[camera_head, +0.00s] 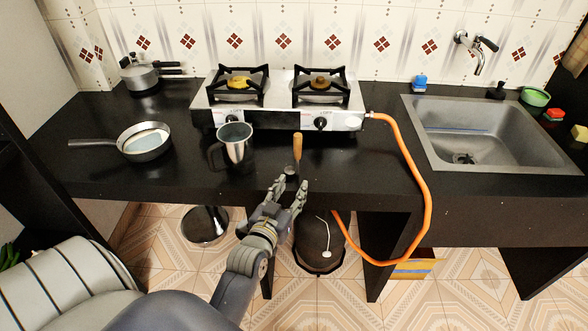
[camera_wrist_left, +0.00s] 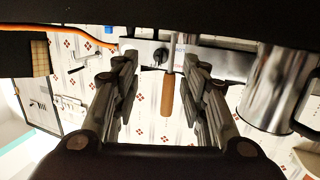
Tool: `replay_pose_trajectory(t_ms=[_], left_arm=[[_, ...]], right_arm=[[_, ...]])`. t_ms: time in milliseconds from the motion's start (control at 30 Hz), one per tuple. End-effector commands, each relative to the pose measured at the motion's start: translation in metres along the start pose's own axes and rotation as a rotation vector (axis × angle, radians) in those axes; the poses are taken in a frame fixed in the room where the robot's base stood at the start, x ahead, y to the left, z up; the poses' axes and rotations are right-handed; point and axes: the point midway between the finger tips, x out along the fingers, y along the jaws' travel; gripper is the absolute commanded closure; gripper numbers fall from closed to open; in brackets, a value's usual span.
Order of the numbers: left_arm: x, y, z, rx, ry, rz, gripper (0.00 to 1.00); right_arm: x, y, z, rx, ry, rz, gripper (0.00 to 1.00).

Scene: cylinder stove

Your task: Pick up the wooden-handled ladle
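The ladle stands out by its light brown wooden handle (camera_head: 297,147), which points up near the counter's front edge, below the stove in the head view. Its small metal lower part (camera_head: 291,171) is partly hidden by my fingers. My left gripper (camera_head: 292,184) is at the counter's front edge, just in front of the ladle, with its fingers apart. In the left wrist view, the wooden handle (camera_wrist_left: 167,96) shows in the gap between the two open fingers (camera_wrist_left: 160,68); I cannot tell whether either finger touches it. My right gripper is not in view.
A metal mug (camera_head: 235,148) stands left of the ladle. A frying pan (camera_head: 145,142) is farther left. The two-burner stove (camera_head: 277,117) is behind. An orange hose (camera_head: 420,180) hangs over the front edge at right, near the sink (camera_head: 490,160). The counter right of the ladle is clear.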

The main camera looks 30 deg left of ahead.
Motion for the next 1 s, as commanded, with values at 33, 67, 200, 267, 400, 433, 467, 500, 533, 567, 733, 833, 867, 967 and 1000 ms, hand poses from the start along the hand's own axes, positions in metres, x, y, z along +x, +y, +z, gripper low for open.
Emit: replay_pose_trajectory(t_ms=[33, 67, 200, 267, 400, 433, 467, 500, 533, 567, 733, 833, 867, 967, 1000], left_arm=[[-0.002, -0.004, -0.014, -0.001, 0.023, -0.008, 0.6], [-0.003, -0.006, -0.022, -0.001, 0.038, -0.014, 0.6], [-0.008, -0.015, -0.052, 0.0, 0.091, -0.033, 0.6], [-0.009, -0.018, -0.063, 0.001, 0.111, -0.041, 0.6], [0.002, -0.02, -0.069, 0.0, 0.123, -0.044, 0.6], [0.007, -0.02, -0.069, 0.0, 0.124, -0.044, 0.6], [0.011, -0.021, -0.069, 0.0, 0.124, -0.044, 0.6], [0.018, -0.021, -0.07, -0.001, 0.124, -0.044, 0.6], [0.022, -0.021, -0.071, -0.001, 0.124, -0.044, 0.6], [0.026, -0.021, -0.071, -0.001, 0.124, -0.044, 0.6], [0.042, -0.022, -0.074, 0.0, 0.121, -0.044, 0.6], [0.046, -0.023, -0.075, 0.001, 0.12, -0.044, 0.6], [0.048, -0.023, -0.075, 0.001, 0.121, -0.044, 0.6], [0.058, -0.024, -0.079, 0.001, 0.123, -0.044, 0.6], [0.064, -0.024, -0.08, 0.0, 0.124, -0.044, 0.6]], right_arm=[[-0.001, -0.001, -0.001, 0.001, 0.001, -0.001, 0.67], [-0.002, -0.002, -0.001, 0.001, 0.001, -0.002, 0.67], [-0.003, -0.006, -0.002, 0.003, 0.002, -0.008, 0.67], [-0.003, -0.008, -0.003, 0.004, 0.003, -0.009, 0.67], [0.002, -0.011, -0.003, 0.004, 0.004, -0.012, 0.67], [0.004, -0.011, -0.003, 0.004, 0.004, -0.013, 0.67], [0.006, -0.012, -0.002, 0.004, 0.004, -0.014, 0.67], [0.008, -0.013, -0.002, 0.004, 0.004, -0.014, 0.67], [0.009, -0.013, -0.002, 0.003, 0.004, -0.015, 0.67], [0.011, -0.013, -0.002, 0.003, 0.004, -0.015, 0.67], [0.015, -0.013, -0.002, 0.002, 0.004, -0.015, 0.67], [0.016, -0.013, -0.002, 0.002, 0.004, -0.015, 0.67], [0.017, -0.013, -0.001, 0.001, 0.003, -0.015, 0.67], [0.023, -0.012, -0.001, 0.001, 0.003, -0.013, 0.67], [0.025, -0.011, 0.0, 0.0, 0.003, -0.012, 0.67]])
